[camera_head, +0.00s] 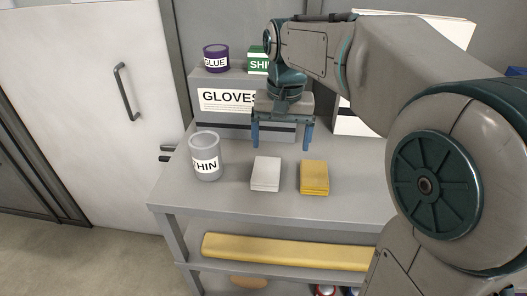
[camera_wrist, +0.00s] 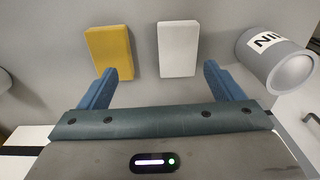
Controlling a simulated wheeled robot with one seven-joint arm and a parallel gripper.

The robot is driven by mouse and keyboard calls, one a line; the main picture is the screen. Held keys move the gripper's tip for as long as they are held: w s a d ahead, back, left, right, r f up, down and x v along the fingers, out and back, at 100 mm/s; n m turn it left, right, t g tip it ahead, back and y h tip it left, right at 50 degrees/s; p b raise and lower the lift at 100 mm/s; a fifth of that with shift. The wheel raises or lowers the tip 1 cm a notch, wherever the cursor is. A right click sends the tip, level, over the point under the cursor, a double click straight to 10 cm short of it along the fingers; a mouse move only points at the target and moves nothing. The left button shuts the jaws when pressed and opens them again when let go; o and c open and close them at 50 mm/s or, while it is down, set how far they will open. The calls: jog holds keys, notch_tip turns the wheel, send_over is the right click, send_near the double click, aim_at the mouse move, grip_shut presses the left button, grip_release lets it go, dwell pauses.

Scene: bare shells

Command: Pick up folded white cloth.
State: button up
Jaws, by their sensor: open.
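The folded white cloth (camera_head: 265,174) lies flat on the grey table top, left of a folded yellow cloth (camera_head: 314,177), with a small gap between them. In the wrist view the white cloth (camera_wrist: 178,49) lies beyond the fingers, right of centre, and the yellow cloth (camera_wrist: 109,52) lies to its left. My gripper (camera_head: 282,143) is open and empty. It hangs above the table, farther back than the white cloth, with its two blue fingers apart. In the wrist view my gripper (camera_wrist: 156,86) has nothing between its fingers.
A grey can (camera_head: 205,158) stands left of the white cloth. Behind my gripper is a grey gloves box (camera_head: 208,118) with a purple glue tin (camera_head: 215,59) and a green box (camera_head: 258,62) on it. A long yellow roll (camera_head: 285,251) lies on the lower shelf (camera_head: 218,281).

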jog(key=w+a+r, duration=0.2)
jog(key=w, duration=0.1)
jog(key=p, duration=0.1)
send_over(267, 169)
notch_tip(267, 169, down, 8)
jog(key=shift+s+d+f, duration=0.1)
jog(key=shift+d+f, duration=0.05)
jog(key=shift+f, duration=0.05)
jog(key=shift+a+f+p, duration=0.2)
jog(key=shift+f+p, duration=0.5)
jog(key=shift+f, duration=1.95)
jog(key=c, duration=1.1)
